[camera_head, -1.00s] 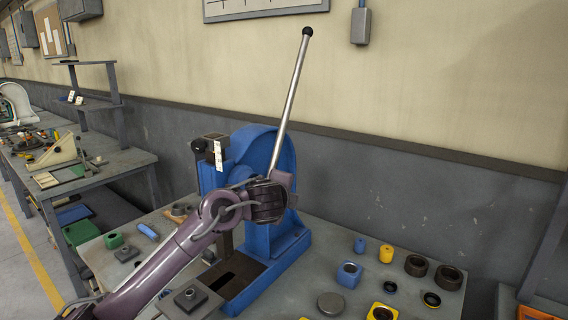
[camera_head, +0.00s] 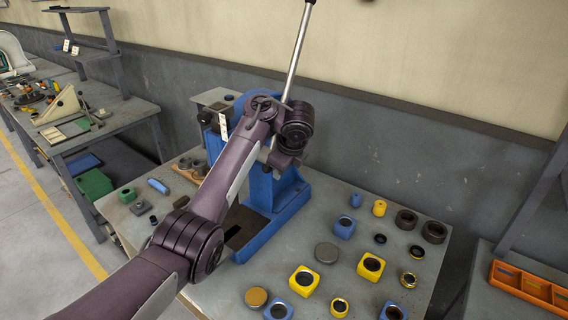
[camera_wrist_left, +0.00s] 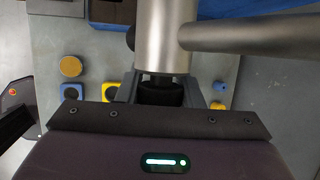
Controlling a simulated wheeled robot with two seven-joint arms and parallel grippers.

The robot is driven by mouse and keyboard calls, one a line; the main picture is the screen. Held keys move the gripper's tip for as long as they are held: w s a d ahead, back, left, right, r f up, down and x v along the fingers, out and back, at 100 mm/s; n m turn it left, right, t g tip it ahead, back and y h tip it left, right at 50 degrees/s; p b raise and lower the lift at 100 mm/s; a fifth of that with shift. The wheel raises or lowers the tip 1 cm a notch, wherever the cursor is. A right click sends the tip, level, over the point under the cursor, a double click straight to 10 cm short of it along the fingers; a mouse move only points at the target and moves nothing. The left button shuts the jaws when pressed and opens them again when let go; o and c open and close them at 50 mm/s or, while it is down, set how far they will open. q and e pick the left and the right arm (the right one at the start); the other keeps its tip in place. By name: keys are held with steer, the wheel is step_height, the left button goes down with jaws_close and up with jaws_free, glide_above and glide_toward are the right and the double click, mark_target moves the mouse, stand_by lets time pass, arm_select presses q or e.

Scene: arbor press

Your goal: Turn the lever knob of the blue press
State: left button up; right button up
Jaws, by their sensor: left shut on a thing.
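The blue press (camera_head: 284,190) stands on the grey bench, partly hidden behind my left arm. Its bright metal lever (camera_head: 299,45) rises from the hub, and its top end is cut off by the frame edge. In the left wrist view the lever (camera_wrist_left: 255,32) runs right from a thick metal hub cylinder (camera_wrist_left: 166,38). My left gripper (camera_wrist_left: 160,90) is shut on a dark knob (camera_wrist_left: 161,94) just below that cylinder. In the head view my wrist hides the fingers and the knob. My right gripper is not in view.
Several blue, yellow and dark parts lie on the bench (camera_head: 225,285) right of the press, including a yellow block (camera_head: 304,281) and a grey disc (camera_head: 327,252). An orange tray (camera_head: 530,288) is at far right. Another workbench (camera_head: 95,135) stands at left.

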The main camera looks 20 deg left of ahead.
arm_select(q)
steer(key=shift+s+a+m+g+y, duration=0.15)
steer(key=shift+g+y, duration=0.1)
steer(key=shift+g, duration=0.45)
steer(key=shift+s+d+m+g+y, duration=0.15)
steer(key=shift+g+y, duration=0.1)
steer(key=shift+g, duration=0.45)
steer(key=shift+w+a, duration=0.1)
steer(key=o, duration=1)
steer(key=shift+c, duration=0.2)
steer(key=w+b+v, duration=0.1)
steer(key=b+v, duration=0.1)
steer(key=v, duration=0.5)
steer(key=shift+s+r, duration=0.3)
steer(key=shift+s, duration=0.1)
steer(key=shift+f, duration=0.1)
